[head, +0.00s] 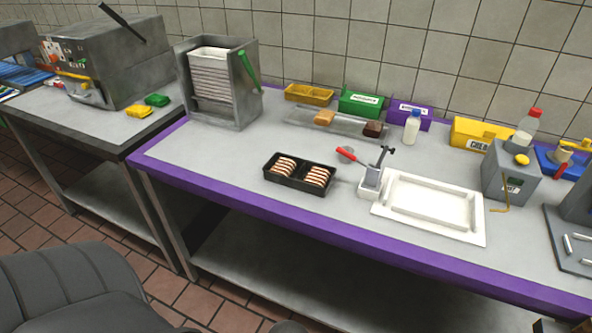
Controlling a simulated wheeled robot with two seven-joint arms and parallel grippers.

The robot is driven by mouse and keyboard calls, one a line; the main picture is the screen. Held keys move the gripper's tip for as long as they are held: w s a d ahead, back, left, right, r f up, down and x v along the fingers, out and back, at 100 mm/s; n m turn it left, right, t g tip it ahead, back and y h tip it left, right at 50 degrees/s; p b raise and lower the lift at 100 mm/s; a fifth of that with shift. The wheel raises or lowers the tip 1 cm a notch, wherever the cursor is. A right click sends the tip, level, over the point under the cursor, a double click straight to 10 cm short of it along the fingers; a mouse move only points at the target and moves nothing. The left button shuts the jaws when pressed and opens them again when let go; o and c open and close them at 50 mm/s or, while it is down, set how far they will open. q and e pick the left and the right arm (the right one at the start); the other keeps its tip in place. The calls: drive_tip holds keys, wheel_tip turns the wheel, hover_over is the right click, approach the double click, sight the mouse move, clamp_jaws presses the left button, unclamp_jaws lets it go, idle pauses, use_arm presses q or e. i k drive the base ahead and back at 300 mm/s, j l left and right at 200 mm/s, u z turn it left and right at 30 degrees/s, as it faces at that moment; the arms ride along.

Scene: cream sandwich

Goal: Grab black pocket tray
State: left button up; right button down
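The black pocket tray (294,188) lies on the grey top of the purple-edged table, left of its middle and near the front edge. It has two compartments side by side. Each holds several pale and brown striped pieces (284,167), which lean in a row. No gripper touches the tray. Neither my left nor my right gripper can be seen in the head view.
A white tray (381,209) and a small grey stand (370,180) are right of the black tray. A red-handled tool (346,154) lies behind it. A tall grey rack (250,97) stands back left. The tabletop left of the black tray is clear.

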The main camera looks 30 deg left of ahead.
sight(295, 181)
drive_tip(key=l+u, duration=0.1)
drive_tip(key=u, duration=0.95)
